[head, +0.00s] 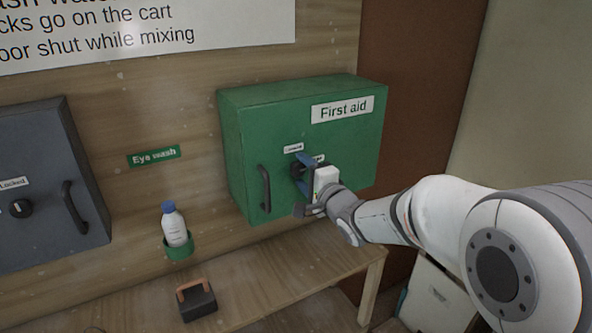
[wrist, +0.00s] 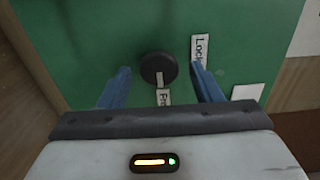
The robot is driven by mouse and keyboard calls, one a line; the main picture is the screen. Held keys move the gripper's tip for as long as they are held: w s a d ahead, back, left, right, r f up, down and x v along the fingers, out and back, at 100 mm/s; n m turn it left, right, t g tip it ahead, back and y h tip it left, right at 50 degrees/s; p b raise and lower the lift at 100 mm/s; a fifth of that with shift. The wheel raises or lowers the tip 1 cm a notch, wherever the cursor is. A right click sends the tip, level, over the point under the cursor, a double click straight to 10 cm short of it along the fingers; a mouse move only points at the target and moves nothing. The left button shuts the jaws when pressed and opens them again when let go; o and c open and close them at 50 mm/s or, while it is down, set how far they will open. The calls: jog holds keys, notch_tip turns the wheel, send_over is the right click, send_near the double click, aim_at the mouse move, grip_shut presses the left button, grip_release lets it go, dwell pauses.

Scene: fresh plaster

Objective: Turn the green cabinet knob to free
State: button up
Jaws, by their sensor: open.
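The green cabinet (head: 243,150) hangs on the wooden wall, its door closed. Its dark round knob (wrist: 158,68) is on the door; in the head view the knob is partly hidden by my gripper (head: 302,173). The gripper is open, with its two blue fingers on either side of the knob and a gap on each side in the wrist view. A pale mark on the knob lies towards a label (wrist: 163,97) reading "Fr...", partly readable. A label starting "Lock" (wrist: 198,48) is to the right of the knob.
The cabinet's dark handle (head: 264,188) is left of my gripper. A grey locked cabinet (head: 45,150) hangs at far left. A white bottle (head: 174,226) sits in a green holder (head: 179,250). A dark object with an orange handle (head: 197,302) stands on the wooden bench (head: 270,285) below.

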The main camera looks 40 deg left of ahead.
jog(key=shift+s+d+f, duration=0.1)
jog(key=shift+d+f, duration=0.05)
jog(key=shift+d, duration=0.3)
jog(key=b+v, duration=0.2)
jog(key=v, duration=0.5)
jog(key=shift+a, duration=0.15)
